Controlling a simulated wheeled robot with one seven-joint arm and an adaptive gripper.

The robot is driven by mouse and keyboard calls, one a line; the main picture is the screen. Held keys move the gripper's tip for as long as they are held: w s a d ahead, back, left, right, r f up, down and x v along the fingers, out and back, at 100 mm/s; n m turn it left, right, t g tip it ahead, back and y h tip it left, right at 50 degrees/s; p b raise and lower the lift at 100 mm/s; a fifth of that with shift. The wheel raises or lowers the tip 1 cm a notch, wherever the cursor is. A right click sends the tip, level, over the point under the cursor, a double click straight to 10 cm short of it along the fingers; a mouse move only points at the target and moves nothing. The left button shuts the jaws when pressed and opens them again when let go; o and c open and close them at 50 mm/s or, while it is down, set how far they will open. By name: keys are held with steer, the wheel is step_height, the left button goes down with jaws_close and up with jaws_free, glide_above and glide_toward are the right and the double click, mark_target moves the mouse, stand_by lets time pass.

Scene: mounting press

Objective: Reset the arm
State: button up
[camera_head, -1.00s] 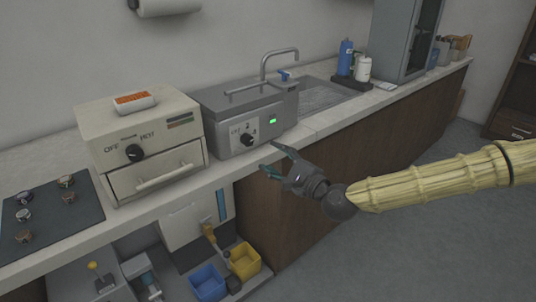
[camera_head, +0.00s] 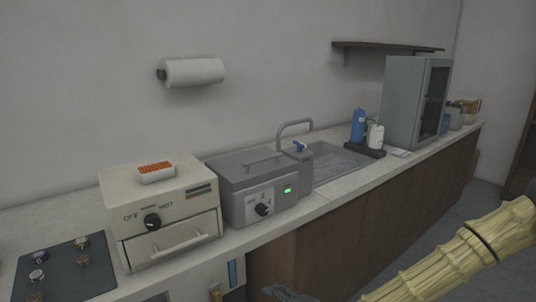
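My arm, in a pale yellow ribbed cover, enters from the right edge and runs down to the bottom edge of the head view. Only a small dark part of my gripper (camera_head: 285,293) shows at the bottom edge, in front of the wooden cabinet fronts. Its fingertips are cut off or too unclear to read, so I cannot tell whether it is open or holds anything. The grey press unit (camera_head: 235,200) with a black knob and a green light stands on the counter, apart from my gripper.
A beige oven box (camera_head: 120,210) with a small orange-topped tray (camera_head: 157,179) stands left of the press. A dark mat (camera_head: 62,278) holds several small round pieces. A sink (camera_head: 338,166), bottles (camera_head: 357,126) and a grey cabinet (camera_head: 402,95) stand right. Floor at the lower right is free.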

steer(key=s+d+f+n+g+h+p, duration=0.2)
steer(key=s+d+f+n+g, duration=0.1)
steer(key=s+f, duration=0.6)
steer(key=s+d+f+n+g+h+p, duration=0.2)
steer(key=s+d+f+n+g, duration=0.15)
steer(key=s+f, duration=0.45)
steer(key=s+d+n+g+h+p, duration=0.3)
steer(key=s+d+n+h+p, duration=0.1)
steer(key=s+d, duration=1)
steer(key=shift+s+f+n+h, duration=0.15)
steer(key=shift+s+n+h, duration=0.6)
steer(key=shift+n, duration=0.5)
stand_by(3.7)
